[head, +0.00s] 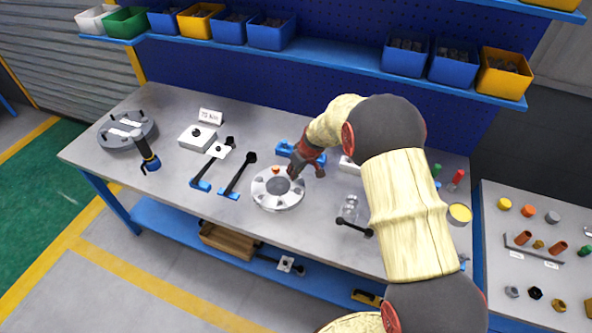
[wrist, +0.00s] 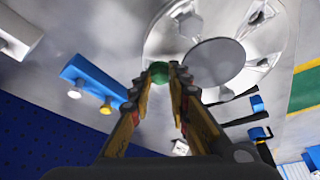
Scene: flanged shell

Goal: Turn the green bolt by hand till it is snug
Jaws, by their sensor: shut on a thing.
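The flanged shell (head: 278,199) is a round pale metal ring with a grey centre, lying on the workbench near its front edge. It also shows in the wrist view (wrist: 212,22), with holes around its ring. My gripper (head: 293,173) is low at its back right edge. In the wrist view my gripper (wrist: 165,78) has its two fingertips closed around the green bolt (wrist: 159,70), at the rim of the shell. The bolt's lower part is hidden, and the head view hides the bolt behind my gripper.
A blue block (head: 287,150) stands behind the shell. Black-handled tools (head: 238,174) lie to the left, with a white block (head: 197,137) behind. A glass jar (head: 349,209) and a black tool (head: 354,227) are at right.

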